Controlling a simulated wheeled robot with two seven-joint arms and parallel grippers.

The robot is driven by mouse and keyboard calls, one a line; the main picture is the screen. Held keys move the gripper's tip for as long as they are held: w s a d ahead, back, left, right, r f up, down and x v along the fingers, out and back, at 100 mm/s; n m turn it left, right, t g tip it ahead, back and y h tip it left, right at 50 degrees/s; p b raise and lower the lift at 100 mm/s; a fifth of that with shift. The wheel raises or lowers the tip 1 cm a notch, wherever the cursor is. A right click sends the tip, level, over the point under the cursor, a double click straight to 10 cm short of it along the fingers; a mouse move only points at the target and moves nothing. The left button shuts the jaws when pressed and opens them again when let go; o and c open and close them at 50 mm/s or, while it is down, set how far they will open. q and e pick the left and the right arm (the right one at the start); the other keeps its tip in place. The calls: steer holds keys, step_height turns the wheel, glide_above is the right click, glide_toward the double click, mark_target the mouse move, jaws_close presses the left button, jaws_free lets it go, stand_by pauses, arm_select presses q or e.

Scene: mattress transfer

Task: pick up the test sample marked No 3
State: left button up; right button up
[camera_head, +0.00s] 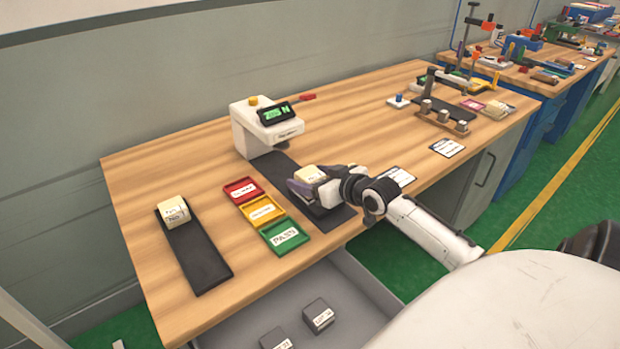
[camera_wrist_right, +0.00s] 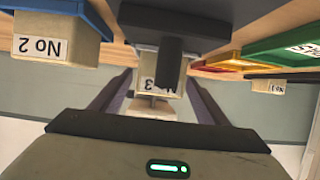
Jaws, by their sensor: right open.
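The sample marked No 3 (camera_wrist_right: 146,84) is a cream block in the middle of the right wrist view, which looks upside down. In the head view the cream block (camera_head: 309,173) sits at the black mat in front of the white tester. My right gripper (camera_head: 316,186) is open, with its dark fingers on either side of this block. Whether they touch it I cannot tell. My left gripper is not in view.
A block marked No 2 (camera_wrist_right: 45,47) and one marked No 1 (camera_wrist_right: 268,87) show nearby. The white tester (camera_head: 262,132) stands behind the gripper. Red (camera_head: 229,187), yellow (camera_head: 262,224) and green (camera_head: 272,245) trays lie to its left. An open drawer (camera_head: 372,296) juts out below.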

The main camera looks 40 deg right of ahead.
mark_target(302, 173)
steer(key=x, duration=0.4)
steer(key=shift+w+r, duration=0.2)
steer(key=shift+c, duration=0.2)
steer(key=c, duration=1.2)
steer(key=shift+r, duration=0.1)
